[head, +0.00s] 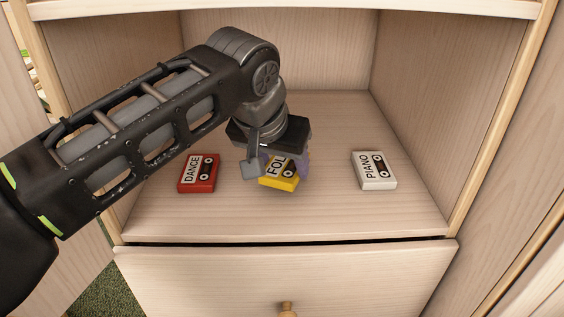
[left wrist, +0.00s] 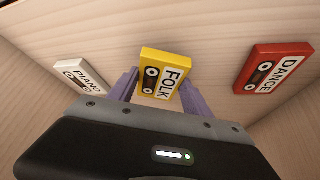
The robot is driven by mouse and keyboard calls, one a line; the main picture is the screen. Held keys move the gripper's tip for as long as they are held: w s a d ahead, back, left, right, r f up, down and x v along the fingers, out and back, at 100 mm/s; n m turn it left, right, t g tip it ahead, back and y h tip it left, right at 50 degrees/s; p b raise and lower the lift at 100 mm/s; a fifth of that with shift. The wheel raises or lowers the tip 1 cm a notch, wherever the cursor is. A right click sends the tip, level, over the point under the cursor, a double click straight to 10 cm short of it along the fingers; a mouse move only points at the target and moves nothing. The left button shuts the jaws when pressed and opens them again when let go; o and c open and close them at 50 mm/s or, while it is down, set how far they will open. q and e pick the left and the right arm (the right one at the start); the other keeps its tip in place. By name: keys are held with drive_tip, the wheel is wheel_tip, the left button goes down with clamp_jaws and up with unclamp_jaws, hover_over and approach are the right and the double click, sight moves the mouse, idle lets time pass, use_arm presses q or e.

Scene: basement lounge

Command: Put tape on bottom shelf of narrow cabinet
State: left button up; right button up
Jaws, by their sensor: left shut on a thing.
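The yellow FOLK tape (head: 281,182) is at the middle of the cabinet's lower shelf (head: 330,215). My left gripper (head: 285,163) is over it and shut on it. In the left wrist view the purple fingers of the left gripper (left wrist: 160,98) stand on both sides of the yellow tape (left wrist: 163,66). I cannot tell whether the tape touches the shelf or is held just above it. The arm and gripper hide part of the tape in the head view. My right gripper is not in view.
A red DANCE tape (head: 198,173) lies on the shelf to the left and a white PIANO tape (head: 374,170) to the right. Side walls and a shelf edge above (head: 300,8) enclose the space. A drawer (head: 290,275) with a knob is below. The shelf's back is clear.

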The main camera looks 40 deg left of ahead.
use_arm(q)
drive_tip(key=shift+f+b, duration=0.4)
drive_tip(key=shift+f, duration=0.2)
drive_tip(key=o, duration=1.4)
drive_tip(key=shift+c, duration=0.2)
drive_tip(key=shift+r, duration=0.1)
drive_tip(key=shift+r+p, duration=0.65)
drive_tip(key=shift+s+r+p, duration=0.2)
drive_tip(key=shift+r+p, duration=0.25)
drive_tip(key=shift+r, duration=0.15)
drive_tip(key=s+d+p, duration=0.1)
drive_tip(key=s+d, duration=0.2)
drive_tip(key=s, duration=0.8)
drive_tip(key=shift+s+f, duration=0.2)
drive_tip(key=shift+s, duration=0.2)
drive_tip(key=shift+d, duration=0.1)
